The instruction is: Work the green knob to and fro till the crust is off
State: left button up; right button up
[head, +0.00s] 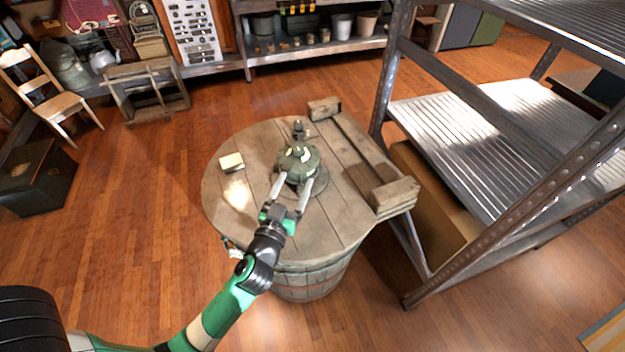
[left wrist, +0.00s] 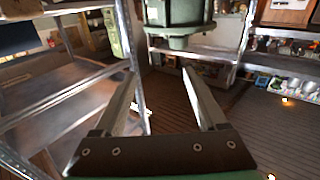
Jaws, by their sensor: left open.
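A domed green metal fitting (head: 298,160) stands upright on the round wooden barrel top (head: 225,200), with a small dark piece (head: 299,130) at its far side. I cannot tell which part is the knob, and no crust can be made out. My left gripper (head: 297,182) is open, its two fingers reaching over the barrel top to the near side of the fitting. I cannot tell whether they touch it. In the left wrist view a green cylindrical body (left wrist: 178,14) shows beyond the open, empty fingers. My right gripper is not in view.
A pale block (head: 231,161) lies on the barrel top at left. Wooden planks (head: 365,160) lie along its right side. A metal shelving rack (head: 470,140) stands close on the right. A wooden chair (head: 48,95) stands far left. The floor left of the barrel is clear.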

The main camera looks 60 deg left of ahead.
aim_at(296, 154)
pick_arm(q)
jog(key=shift+g, duration=0.4)
jog(key=w+a, duration=0.2)
jog(key=a, duration=0.2)
jog(key=w+a+f, duration=0.1)
jog(key=w+a, duration=0.2)
jog(key=a, duration=0.1)
jog(key=w+a+b, duration=0.1)
jog(key=w+a, duration=0.1)
jog(key=a, duration=0.1)
jog(key=shift+w+a+f, duration=0.2)
jog(key=shift+a, duration=0.2)
grip_shut()
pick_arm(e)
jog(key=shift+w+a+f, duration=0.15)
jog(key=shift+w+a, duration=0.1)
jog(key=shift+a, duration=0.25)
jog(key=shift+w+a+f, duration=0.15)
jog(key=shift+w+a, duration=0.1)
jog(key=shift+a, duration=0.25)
